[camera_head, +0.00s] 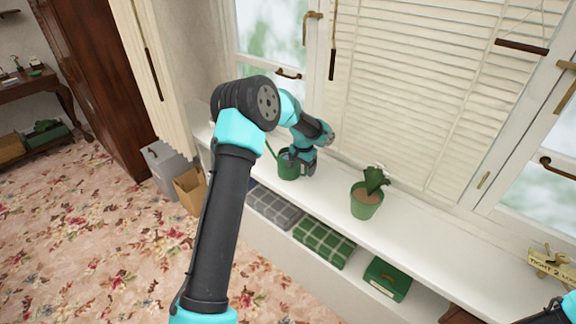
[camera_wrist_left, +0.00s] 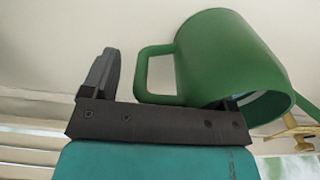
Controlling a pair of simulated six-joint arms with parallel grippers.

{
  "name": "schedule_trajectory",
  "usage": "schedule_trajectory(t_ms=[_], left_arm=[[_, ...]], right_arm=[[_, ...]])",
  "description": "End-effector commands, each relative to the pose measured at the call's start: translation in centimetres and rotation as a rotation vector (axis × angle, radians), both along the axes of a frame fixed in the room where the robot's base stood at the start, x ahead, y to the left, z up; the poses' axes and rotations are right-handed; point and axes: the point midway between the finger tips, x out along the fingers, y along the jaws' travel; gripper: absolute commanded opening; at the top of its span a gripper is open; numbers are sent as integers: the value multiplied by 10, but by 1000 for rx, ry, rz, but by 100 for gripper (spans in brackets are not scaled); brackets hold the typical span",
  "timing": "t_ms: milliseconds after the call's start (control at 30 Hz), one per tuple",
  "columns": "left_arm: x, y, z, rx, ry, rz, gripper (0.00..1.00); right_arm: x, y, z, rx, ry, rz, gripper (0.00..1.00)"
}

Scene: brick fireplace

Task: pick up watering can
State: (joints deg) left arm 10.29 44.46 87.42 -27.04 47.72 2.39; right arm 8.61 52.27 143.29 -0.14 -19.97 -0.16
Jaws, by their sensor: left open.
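The green watering can (camera_head: 289,170) stands on the white window ledge, partly covered by my left gripper in the head view. My left gripper (camera_head: 299,159) is open at the can's top. In the left wrist view the can (camera_wrist_left: 222,55) fills the upper right, with its loop handle toward the gripper. One finger of the left gripper (camera_wrist_left: 168,88) is clear to the left of the handle. The other is mostly hidden at the can's open rim, so the handle appears to lie between them. I cannot tell whether either finger touches the can.
A potted cactus (camera_head: 366,200) stands on the ledge (camera_head: 415,240) to the right of the can. Folded checked cloths (camera_head: 325,243) and a green box (camera_head: 387,278) lie on the shelf below. Window blinds (camera_head: 420,100) rise behind.

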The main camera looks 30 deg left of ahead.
Motion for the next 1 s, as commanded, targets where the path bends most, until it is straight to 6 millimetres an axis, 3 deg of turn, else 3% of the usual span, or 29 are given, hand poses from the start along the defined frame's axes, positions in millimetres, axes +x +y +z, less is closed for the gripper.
schedule_trajectory(t_ms=[267, 1000], left_arm=[[0, 0, 0, 0, 0, 0, 79], [1, 0, 1, 1, -2, 0, 11]], right_arm=[[0, 0, 0, 0, 0, 0, 0], [0, 0, 0, 0, 0, 0, 0]])
